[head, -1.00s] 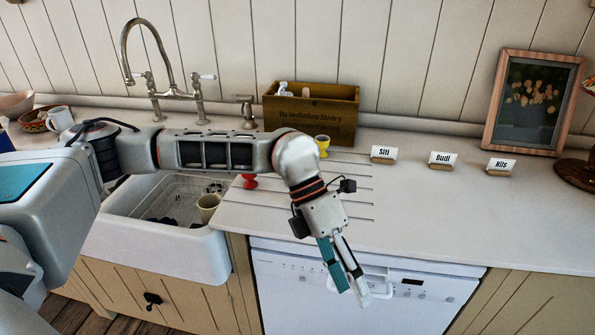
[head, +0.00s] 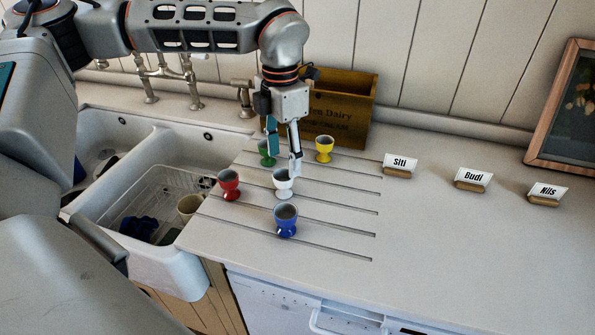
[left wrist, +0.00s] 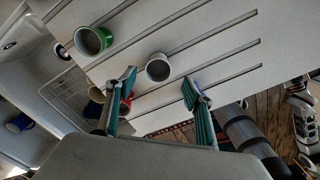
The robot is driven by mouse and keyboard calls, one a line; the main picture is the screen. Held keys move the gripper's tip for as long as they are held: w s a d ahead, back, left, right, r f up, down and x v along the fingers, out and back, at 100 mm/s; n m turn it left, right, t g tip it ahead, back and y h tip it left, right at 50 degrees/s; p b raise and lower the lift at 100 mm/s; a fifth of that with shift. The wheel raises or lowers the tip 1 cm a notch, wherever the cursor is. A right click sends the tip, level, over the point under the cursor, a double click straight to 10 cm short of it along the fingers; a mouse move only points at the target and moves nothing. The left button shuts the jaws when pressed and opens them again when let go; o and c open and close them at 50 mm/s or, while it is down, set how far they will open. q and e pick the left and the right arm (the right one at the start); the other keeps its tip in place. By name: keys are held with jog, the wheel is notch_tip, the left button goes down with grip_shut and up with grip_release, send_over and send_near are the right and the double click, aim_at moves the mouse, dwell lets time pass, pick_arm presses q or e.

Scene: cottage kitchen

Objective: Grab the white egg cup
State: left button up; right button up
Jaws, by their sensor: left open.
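The white egg cup (head: 283,186) stands upright on the grooved drainboard, among other egg cups. My left gripper (head: 284,160) is open and points down just above and behind it; its fingertips overlap the cup's rim in the head view. In the left wrist view the white egg cup (left wrist: 158,68) shows its round mouth, ahead of and between the spread fingers of my left gripper (left wrist: 160,84). I cannot tell whether a finger touches it. My right gripper is not in view.
Close around stand a red cup (head: 228,184), a blue cup (head: 286,222), a yellow cup (head: 324,149) and a partly hidden green cup (head: 266,150). A wooden crate (head: 350,105) is behind; the sink (head: 150,135) is left. The counter right of the grooves is clear up to the name cards.

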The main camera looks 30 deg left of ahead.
aim_at(283, 179)
pick_arm(q)
jog(key=shift+s+a+f, duration=0.1)
jog(key=shift+s+f, duration=0.1)
jog(key=shift+f, duration=1.2)
notch_tip(283, 179, down, 3)
jog(key=shift+w+a+f, duration=0.1)
jog(key=shift+f, duration=0.1)
jog(key=shift+w+f, duration=0.1)
jog(key=shift+f, duration=0.55)
jog(key=c, duration=1.2)
jog(key=shift+c, duration=0.2)
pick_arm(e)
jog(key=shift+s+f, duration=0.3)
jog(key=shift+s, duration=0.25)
